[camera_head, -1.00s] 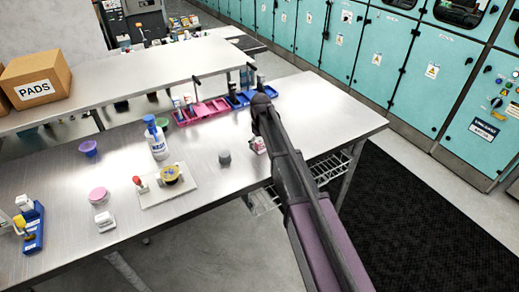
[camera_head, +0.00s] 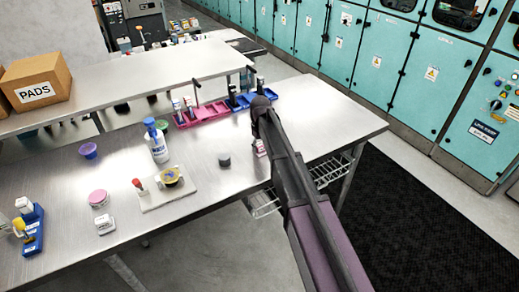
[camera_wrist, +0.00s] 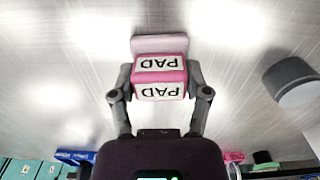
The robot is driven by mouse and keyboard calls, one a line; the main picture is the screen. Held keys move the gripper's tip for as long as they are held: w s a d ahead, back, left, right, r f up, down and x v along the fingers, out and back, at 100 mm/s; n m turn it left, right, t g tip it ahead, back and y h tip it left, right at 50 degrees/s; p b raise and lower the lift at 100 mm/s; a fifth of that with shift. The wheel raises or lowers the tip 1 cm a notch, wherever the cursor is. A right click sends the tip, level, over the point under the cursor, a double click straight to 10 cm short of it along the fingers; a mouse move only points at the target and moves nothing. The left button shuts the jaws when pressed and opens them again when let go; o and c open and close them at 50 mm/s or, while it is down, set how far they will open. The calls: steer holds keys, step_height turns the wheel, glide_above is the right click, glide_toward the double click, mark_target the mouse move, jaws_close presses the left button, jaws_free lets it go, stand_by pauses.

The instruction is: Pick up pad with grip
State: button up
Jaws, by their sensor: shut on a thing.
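The pad (camera_wrist: 161,64) is a small pink block with white labels reading "PAD" in the wrist view. A paler pink part shows at its far side, close to the steel tabletop. My gripper (camera_wrist: 160,77) is shut on the pad, with one finger against each side. In the head view the pad (camera_head: 260,147) is partly hidden behind my arm near the front edge of the workbench (camera_head: 310,110). I cannot tell whether it touches the bench.
A dark grey round piece (camera_head: 224,160) stands left of the pad. A pink tray (camera_head: 208,113) and a blue tray (camera_head: 241,101) lie behind. A white plate (camera_head: 160,191) with a yellow-topped cup and a blue-capped bottle (camera_head: 158,145) are further left. The bench's right end is clear.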

mark_target(260, 144)
steer(key=shift+r, duration=0.15)
step_height(260, 144, up, 4)
steer(key=p, duration=0.4)
steer(key=s+d, duration=0.2)
steer(key=s, duration=0.5)
steer(key=s+d+p, duration=0.1)
steer(key=s+d, duration=0.1)
steer(key=s, duration=0.6)
steer(key=shift+s+d+r, duration=0.15)
steer(key=shift+d+r, duration=0.15)
steer(key=shift+d, duration=0.05)
steer(key=o, duration=0.5)
steer(key=c, duration=0.4)
